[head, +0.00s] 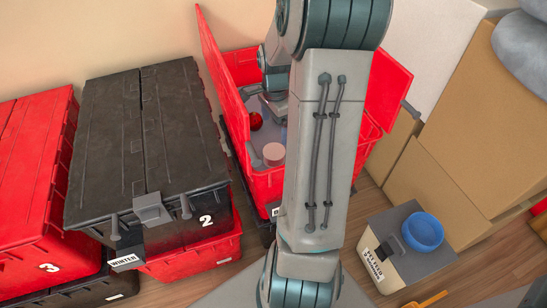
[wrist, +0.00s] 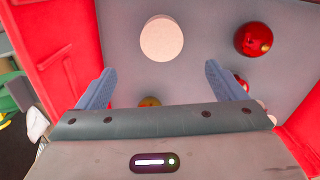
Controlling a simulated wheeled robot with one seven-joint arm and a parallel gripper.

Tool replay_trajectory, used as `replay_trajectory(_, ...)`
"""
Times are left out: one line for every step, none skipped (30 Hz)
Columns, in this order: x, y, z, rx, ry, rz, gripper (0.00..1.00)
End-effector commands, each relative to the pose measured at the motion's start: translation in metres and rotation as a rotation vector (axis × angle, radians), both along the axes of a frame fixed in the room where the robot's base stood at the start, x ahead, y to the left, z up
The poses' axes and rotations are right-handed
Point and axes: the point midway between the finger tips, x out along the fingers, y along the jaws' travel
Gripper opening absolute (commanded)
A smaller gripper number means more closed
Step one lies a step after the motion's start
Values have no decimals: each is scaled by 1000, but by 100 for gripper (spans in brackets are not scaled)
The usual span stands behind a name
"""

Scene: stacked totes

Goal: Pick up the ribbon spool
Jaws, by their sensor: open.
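A pale pink round thing, likely the ribbon spool (wrist: 162,39), stands on the grey floor of the open red tote in the wrist view. In the head view it shows as a short pink cylinder (head: 273,153) inside the tote, just left of my arm. My gripper (wrist: 160,69) is open, its two blue-grey fingers spread wide and nothing between them. In the wrist view the spool lies just beyond the fingertips, roughly centred between them. My arm hides part of the tote in the head view.
A shiny red ball (wrist: 254,39) lies right of the spool, with smaller balls partly hidden by my gripper. The red tote's walls (wrist: 60,45) rise close on both sides. A closed black-lidded tote (head: 140,140) stands left; a bin with a blue bowl (head: 423,232) stands right.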

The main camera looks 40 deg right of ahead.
Motion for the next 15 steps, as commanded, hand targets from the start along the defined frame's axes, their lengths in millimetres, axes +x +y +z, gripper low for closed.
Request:
replay_trajectory(-1, 0, -14, 2, 4, 0, 90)
replay_trajectory(-1, 0, -20, 2, 4, 0, 90)
replay_trajectory(-1, 0, -29, 3, 4, 0, 90)
replay_trajectory(-1, 0, -35, 4, 5, 0, 90)
replay_trajectory(-1, 0, -42, 3, 4, 0, 90)
replay_trajectory(-1, 0, -49, 3, 4, 1, 90)
replay_trajectory(-1, 0, -54, 3, 3, 1, 90)
replay_trajectory(0, 0, -59, 3, 2, 0, 90)
replay_trajectory(-1, -1, -64, 2, 3, -1, 90)
replay_trajectory(-1, -1, -68, 1, 3, -1, 90)
replay_trajectory(-1, -1, -70, 1, 2, -1, 90)
replay_trajectory(0, -1, -73, 1, 1, -1, 90)
replay_trajectory(0, -1, -75, 1, 1, -2, 90)
replay_trajectory(-1, -1, -76, 1, 1, -2, 90)
replay_trajectory(-1, -1, -77, 1, 1, -2, 90)
